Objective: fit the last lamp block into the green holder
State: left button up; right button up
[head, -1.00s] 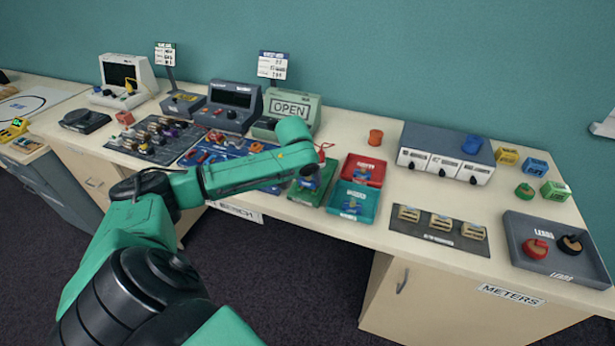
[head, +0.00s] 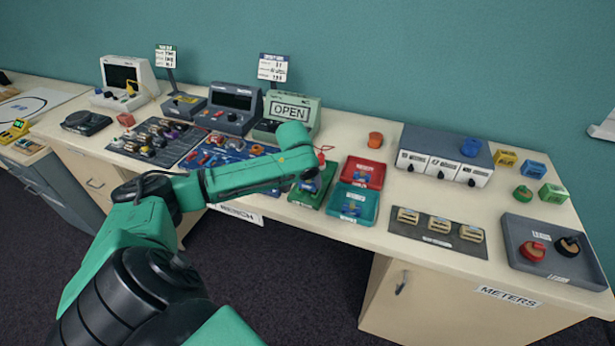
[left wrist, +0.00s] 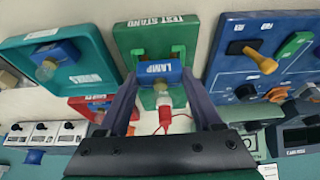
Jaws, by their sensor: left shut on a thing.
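The blue lamp block (left wrist: 159,74), marked LAMP with a pale bulb, is between the fingers of my left gripper (left wrist: 165,98), which is shut on it. The block is at the green holder (left wrist: 152,36), marked TEST STAND, between its two green uprights. I cannot tell whether it is fully seated. In the head view the green holder (head: 305,199) lies left of the trays, with my left gripper (head: 308,178) over it, partly hiding the block. My right gripper is out of view.
A teal tray (head: 372,211) holding another blue block and a red tray (head: 373,167) stand right of the holder. A blue board (head: 228,149) with parts lies to its left. The green OPEN box (head: 287,112) is behind. A red lead (left wrist: 165,118) hangs near the gripper.

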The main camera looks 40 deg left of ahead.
pick_arm(q)
jog(key=shift+f, duration=0.45)
dwell(0.5)
jog(key=o, duration=1.4)
jog(key=shift+s, duration=0.1)
jog(key=shift+f, duration=0.1)
notch_tip(320, 180, up, 8)
jog(key=p, duration=0.9)
